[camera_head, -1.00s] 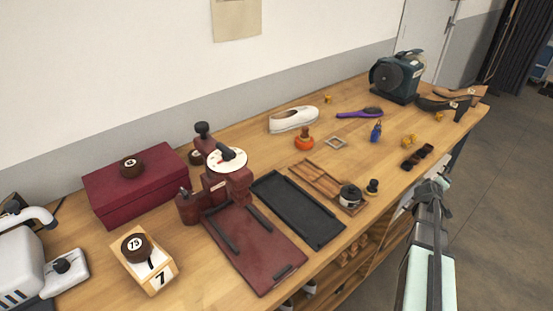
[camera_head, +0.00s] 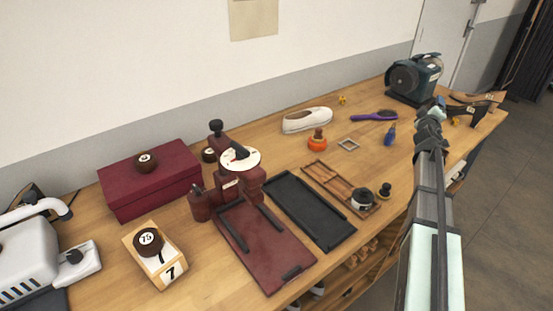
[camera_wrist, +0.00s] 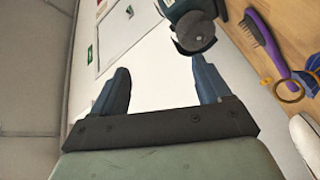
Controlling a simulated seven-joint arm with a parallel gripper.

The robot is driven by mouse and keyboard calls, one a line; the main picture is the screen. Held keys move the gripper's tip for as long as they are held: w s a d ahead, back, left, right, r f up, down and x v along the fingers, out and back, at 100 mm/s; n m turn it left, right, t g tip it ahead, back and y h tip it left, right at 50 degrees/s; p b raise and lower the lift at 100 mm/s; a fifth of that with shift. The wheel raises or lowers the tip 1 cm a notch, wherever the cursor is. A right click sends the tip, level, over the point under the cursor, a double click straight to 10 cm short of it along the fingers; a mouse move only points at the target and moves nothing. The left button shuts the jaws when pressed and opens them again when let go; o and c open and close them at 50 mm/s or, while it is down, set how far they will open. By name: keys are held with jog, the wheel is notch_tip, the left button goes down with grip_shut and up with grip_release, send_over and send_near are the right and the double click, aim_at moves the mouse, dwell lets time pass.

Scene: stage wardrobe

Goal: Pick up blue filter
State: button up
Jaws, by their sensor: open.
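My gripper (camera_head: 432,122) is over the right part of the workbench in the head view. In the wrist view its two fingers (camera_wrist: 162,84) are wide apart with nothing between them. I cannot make out anything that is clearly a blue filter. My arm hides part of the bench's right end.
A purple brush (camera_head: 375,116), white shoe (camera_head: 307,120) and orange-based stamp (camera_head: 317,140) are nearby. A dark green machine (camera_head: 414,78) stands at the back right, with brown shoes (camera_head: 478,104) beside it. Black and red trays (camera_head: 310,210) fill the bench's middle.

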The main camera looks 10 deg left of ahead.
jog(key=a+f+m+g+y, duration=0.2)
jog(key=a+m+g, duration=0.2)
jog(key=a+m, duration=0.75)
jog(key=a+f+m+g+y, duration=0.1)
jog(key=a+m+g+y, duration=0.15)
jog(key=a+m, duration=0.95)
jog(key=s+a+m+g+y, duration=0.1)
jog(key=s+a+g+y, duration=0.15)
jog(key=s+a, duration=0.65)
jog(key=s+a+m+g+y, duration=0.15)
jog(key=s+a+g, duration=0.25)
jog(key=a, duration=1.1)
jog(key=s+a+m+g+y, duration=0.15)
jog(key=s+a+g, duration=0.35)
jog(key=a, duration=0.7)
jog(key=shift+t+h, duration=0.3)
jog(key=shift+t, duration=0.3)
jog(key=x, duration=0.5)
jog(key=s+x, duration=0.1)
jog(key=x, duration=0.1)
jog(key=shift+a+f, duration=0.2)
jog(key=shift+a, duration=0.05)
jog(key=shift+a+x, duration=0.2)
jog(key=shift+x, duration=2.4)
jog(key=shift+r, duration=0.15)
jog(key=c, duration=1.1)
jog(key=shift+c, duration=0.2)
